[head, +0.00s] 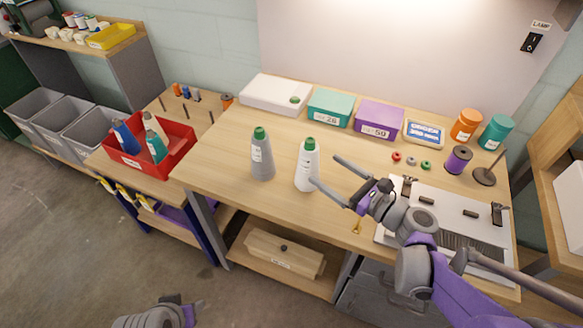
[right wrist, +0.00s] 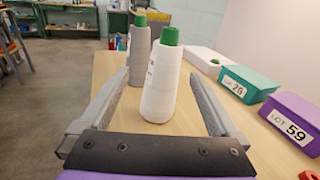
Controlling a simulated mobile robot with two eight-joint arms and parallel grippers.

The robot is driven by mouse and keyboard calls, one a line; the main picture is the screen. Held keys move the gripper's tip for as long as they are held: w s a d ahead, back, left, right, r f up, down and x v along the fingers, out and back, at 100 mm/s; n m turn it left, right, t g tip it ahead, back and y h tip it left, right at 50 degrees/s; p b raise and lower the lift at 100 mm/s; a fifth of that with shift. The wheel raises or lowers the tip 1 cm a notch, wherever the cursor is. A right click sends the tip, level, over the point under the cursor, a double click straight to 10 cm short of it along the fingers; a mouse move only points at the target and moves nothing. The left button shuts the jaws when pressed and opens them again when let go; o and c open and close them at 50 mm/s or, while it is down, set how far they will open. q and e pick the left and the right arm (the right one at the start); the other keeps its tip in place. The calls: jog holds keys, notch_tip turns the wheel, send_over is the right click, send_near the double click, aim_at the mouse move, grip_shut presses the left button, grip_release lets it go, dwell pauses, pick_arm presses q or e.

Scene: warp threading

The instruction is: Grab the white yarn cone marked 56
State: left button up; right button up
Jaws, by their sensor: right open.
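The white yarn cone (head: 307,168) with a green top stands upright on the wooden table. It also shows in the right wrist view (right wrist: 160,90); its label is turned partly away and I cannot read the number. My right gripper (head: 325,169) is open and level, just right of the white cone in the head view. In the right wrist view the cone stands between the lines of the two open fingers, nothing gripped. A grey cone (head: 261,158) with a green top stands to its left. My left gripper (head: 180,314) shows partly at the bottom edge; its jaws are unclear.
Behind stand a white box (head: 275,93), a teal box (head: 330,106) and a purple box (head: 379,119) marked LOT 59. A red bin (head: 183,160) with cones is on the left bench. Bare tabletop surrounds the two cones.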

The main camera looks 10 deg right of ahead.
jog(key=shift+w+m, duration=0.4)
jog(key=shift+w, duration=0.05)
jog(key=x, duration=0.7)
jog(key=r+x, duration=0.1)
jog(key=x, duration=0.2)
jog(key=shift+w, duration=0.25)
jog(key=shift+d, duration=0.1)
grip_shut()
